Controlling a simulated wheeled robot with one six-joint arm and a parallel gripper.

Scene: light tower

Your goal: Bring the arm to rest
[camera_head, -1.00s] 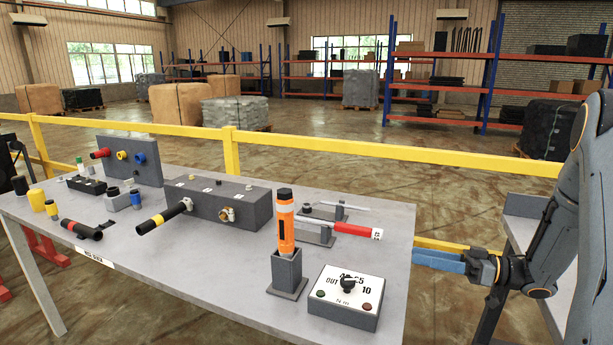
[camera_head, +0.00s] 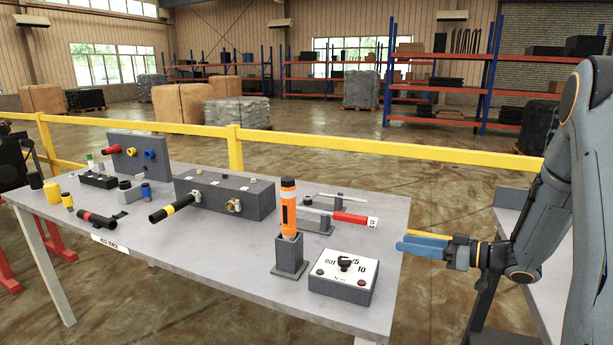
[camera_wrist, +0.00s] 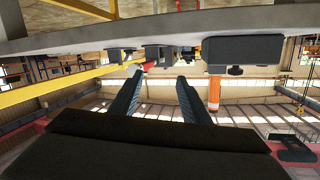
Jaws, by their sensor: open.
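My gripper (camera_head: 420,249) is at the right end of the table in the head view, its blue-grey fingers pointing left, apart from everything on the table. In the wrist view, the two dark fingers (camera_wrist: 155,95) stand apart with nothing between them. The picture there is upside down, with the table's objects beyond the fingertips. My arm comes down from the right edge of the head view.
The grey table (camera_head: 225,255) holds a dial box (camera_head: 345,278), an orange tool in a holder (camera_head: 289,215), a red-handled lever (camera_head: 350,219) and a grey block with fittings (camera_head: 225,196). A yellow rail (camera_head: 330,145) runs behind. Another surface (camera_head: 540,270) lies at the right.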

